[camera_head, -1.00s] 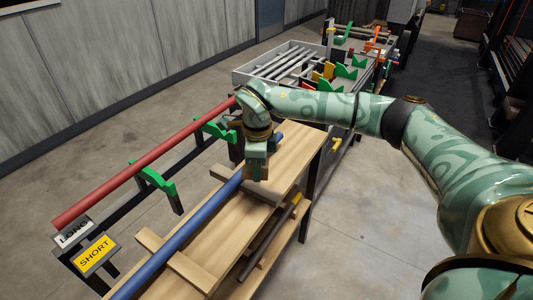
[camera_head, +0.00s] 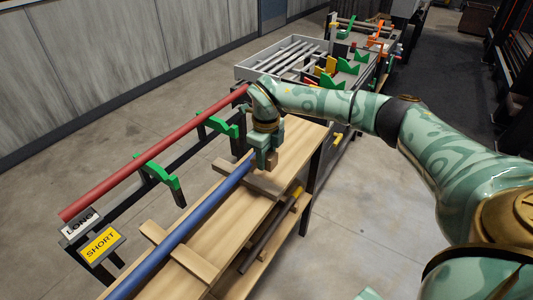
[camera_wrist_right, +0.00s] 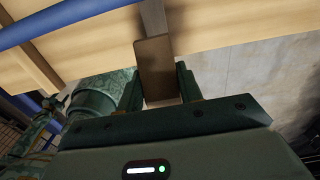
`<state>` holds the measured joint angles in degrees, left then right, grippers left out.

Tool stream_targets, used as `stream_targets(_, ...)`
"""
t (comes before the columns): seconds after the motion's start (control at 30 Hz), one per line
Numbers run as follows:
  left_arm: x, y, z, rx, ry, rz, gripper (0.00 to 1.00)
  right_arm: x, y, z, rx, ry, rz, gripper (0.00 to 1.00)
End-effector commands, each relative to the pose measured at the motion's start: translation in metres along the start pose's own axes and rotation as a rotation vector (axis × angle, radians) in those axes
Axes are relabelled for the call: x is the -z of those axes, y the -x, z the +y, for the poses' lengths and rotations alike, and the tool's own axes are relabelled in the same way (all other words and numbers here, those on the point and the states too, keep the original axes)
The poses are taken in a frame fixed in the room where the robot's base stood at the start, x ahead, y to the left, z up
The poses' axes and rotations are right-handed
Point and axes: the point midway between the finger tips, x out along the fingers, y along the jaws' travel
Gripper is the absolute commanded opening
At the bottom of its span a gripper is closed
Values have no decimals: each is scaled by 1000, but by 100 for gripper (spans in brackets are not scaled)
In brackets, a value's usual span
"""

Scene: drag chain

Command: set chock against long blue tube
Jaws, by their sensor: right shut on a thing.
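The long blue tube (camera_head: 190,224) lies lengthwise along the wooden bench, across wooden crosspieces. In the right wrist view the blue tube (camera_wrist_right: 62,20) crosses the upper left. My right gripper (camera_head: 268,158) is shut on the chock, a small brown wooden block, over the far part of the bench. The chock (camera_wrist_right: 157,70) shows between the two fingers in the right wrist view, to the right of the tube. The head view shows the gripper close by the tube's far part; whether chock and tube touch cannot be told. My left gripper is not in view.
A red tube (camera_head: 150,158) rests on green supports (camera_head: 160,173) left of the bench, near LONG and SHORT signs (camera_head: 101,244). A dark tube (camera_head: 268,234) lies on the lower shelf. A grey tray of tubes (camera_head: 290,62) stands at the back. Bare bench top (camera_head: 222,238) shows right of the blue tube.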

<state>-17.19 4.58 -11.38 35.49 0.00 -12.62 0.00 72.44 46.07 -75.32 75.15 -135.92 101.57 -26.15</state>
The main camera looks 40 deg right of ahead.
Motion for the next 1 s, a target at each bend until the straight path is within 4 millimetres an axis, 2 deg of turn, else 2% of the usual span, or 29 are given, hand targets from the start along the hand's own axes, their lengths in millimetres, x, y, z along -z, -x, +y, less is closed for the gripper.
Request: stream_targets(1.0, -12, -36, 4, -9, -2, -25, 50, -12, -75, 0, 0, 1, 1, 14)
